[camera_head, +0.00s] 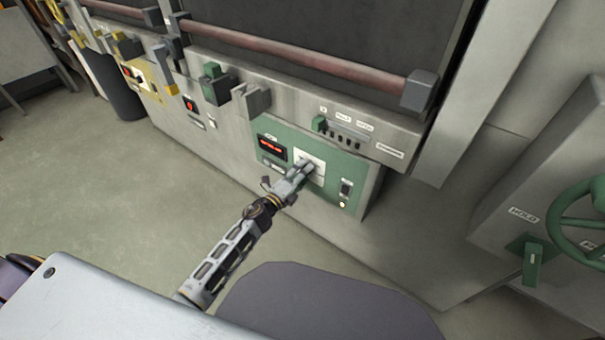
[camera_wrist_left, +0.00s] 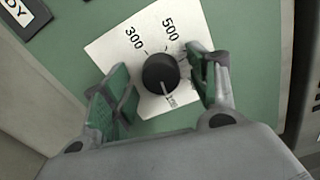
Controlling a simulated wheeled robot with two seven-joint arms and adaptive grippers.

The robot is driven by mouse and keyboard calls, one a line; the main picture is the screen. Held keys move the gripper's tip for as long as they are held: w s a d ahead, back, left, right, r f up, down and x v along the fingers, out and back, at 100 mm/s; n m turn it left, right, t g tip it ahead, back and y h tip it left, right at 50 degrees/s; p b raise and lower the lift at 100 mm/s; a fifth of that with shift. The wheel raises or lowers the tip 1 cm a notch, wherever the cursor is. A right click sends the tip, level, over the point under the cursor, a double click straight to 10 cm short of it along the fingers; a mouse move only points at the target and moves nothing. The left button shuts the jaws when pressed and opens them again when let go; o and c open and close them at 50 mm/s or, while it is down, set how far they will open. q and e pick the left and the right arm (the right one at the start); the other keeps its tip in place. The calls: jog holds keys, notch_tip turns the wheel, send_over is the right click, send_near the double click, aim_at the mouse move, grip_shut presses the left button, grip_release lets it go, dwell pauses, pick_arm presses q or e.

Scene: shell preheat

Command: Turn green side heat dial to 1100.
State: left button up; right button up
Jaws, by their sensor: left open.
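The green control panel (camera_head: 333,187) is on the front of the grey machine in the head view. In the left wrist view, its black round heat dial (camera_wrist_left: 160,74) sits on a white scale plate (camera_wrist_left: 118,48) marked 300 and 500. A pale pointer line on the dial points toward the lower right, at a small label too blurred to read. My left gripper (camera_wrist_left: 160,88) is open, with one finger on each side of the dial. I cannot tell whether the fingers touch it. In the head view my left gripper (camera_head: 304,170) covers the dial. My right gripper is out of view.
A red digital display (camera_head: 271,146) is left of the scale plate. A switch (camera_head: 345,188) is at the panel's right. A row of small levers (camera_head: 340,134) sits above. A green handwheel (camera_head: 580,220) stands at the far right.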

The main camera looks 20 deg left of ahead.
pick_arm(q)
jog(key=v, duration=1.2)
dwell(0.6)
dwell(0.6)
